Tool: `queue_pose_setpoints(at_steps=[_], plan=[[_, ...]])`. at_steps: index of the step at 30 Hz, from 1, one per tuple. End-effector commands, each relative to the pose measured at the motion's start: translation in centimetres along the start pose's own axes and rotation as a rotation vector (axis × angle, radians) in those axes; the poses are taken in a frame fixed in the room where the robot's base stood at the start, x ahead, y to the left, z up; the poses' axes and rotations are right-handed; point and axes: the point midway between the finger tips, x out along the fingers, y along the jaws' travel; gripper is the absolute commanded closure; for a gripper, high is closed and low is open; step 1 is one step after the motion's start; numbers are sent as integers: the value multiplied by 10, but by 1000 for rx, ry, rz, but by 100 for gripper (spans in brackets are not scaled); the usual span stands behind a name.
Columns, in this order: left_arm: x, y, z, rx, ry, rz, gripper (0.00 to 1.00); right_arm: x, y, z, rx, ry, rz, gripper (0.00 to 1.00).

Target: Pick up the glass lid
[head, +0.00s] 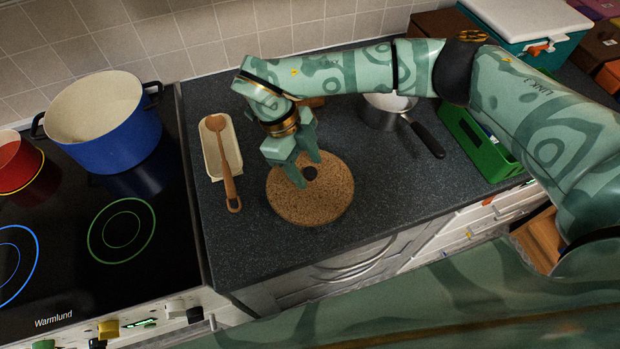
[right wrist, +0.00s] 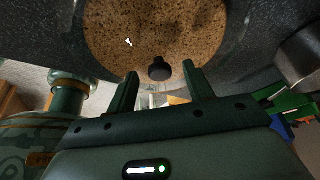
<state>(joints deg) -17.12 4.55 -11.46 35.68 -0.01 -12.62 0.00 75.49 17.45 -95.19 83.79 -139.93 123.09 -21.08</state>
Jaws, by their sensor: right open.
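The glass lid is clear and hard to see; its black knob (head: 310,173) shows above the round cork mat (head: 283,207). In the right wrist view the knob (right wrist: 160,70) stands in front of the cork mat (right wrist: 150,30), with a small white glint on the glass. My right gripper (head: 307,170) is over the mat, its fingers pointing down at the knob. In the right wrist view its fingers (right wrist: 160,72) are apart, one on each side of the knob, with visible gaps and no grip. My left gripper is not in view.
A spoon rest (head: 212,155) with a wooden spoon (head: 228,180) lies left of the mat. A saucepan (head: 378,116) and a green crate (head: 486,150) stand to the right. The hob with a blue pot (head: 118,140) is at left. The counter before the mat is bare.

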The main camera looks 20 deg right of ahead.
Motion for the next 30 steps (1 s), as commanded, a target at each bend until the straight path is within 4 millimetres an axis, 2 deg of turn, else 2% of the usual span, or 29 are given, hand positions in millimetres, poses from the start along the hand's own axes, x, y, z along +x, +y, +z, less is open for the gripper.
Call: queue_pose_setpoints(at_steps=[3, 9, 11, 15, 25, 30], plan=[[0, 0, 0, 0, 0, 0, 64, 9, 0, 0, 0, -1, 1, 48], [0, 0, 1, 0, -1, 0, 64, 10, 0, 0, 0, -2, -1, 48], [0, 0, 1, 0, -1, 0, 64, 10, 0, 0, 0, -2, -1, 62], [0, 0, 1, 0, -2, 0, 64, 10, 0, 0, 0, -2, -1, 100], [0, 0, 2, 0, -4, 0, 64, 7, 0, -1, 0, -2, -1, 100], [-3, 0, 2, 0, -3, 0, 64, -8, -1, -6, 0, -4, -3, 100]])
